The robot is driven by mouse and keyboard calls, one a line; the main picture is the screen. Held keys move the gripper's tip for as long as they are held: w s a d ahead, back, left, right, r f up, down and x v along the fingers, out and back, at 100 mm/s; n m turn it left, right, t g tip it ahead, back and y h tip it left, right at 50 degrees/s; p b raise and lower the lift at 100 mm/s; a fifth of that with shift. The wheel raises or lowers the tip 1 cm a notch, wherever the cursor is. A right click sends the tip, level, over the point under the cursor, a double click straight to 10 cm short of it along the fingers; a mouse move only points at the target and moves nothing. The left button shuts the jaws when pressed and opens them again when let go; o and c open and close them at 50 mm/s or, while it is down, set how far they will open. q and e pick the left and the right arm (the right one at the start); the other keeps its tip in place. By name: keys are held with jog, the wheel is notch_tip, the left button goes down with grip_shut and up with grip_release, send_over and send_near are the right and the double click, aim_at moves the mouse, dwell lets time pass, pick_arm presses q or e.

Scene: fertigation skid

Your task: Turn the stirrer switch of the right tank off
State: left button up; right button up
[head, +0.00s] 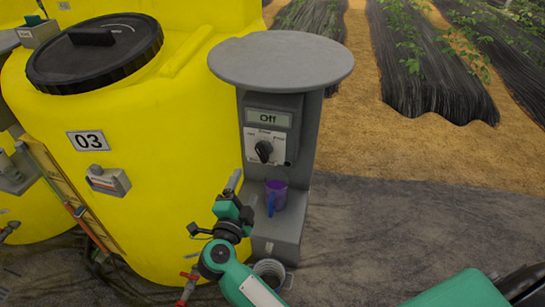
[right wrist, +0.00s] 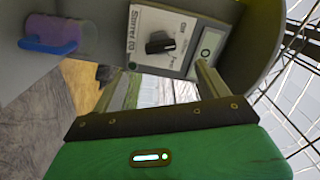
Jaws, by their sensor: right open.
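The stirrer switch is a black rotary knob (head: 264,150) on a white plate on the grey control post (head: 312,130), beside the yellow tank (head: 150,190) marked 03. The display (head: 268,118) above it reads "Off". In the right wrist view the knob (right wrist: 159,43) sits on a plate (right wrist: 140,25) labelled "Stirrer 03". My right gripper (head: 236,184) is below and left of the knob in the head view, open and empty. In the right wrist view its two fingers (right wrist: 165,72) are spread, with the knob beyond them and not touched. My left gripper is not in view.
A purple cup with a blue handle (head: 277,192) stands on the post's ledge below the knob. A round grey top (head: 282,60) overhangs the panel. A small grey box (head: 108,181) is on the tank. Hoses and red-handled valves lie at lower left.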

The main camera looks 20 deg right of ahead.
aim_at(260, 157)
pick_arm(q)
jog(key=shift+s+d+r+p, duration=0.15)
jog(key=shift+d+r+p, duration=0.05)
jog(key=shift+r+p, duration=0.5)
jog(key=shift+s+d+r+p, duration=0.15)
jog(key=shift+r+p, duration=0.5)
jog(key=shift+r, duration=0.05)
pick_arm(e)
jog(key=shift+x, duration=7)
jog(key=shift+s+d, duration=0.15)
jog(key=shift+c, duration=0.5)
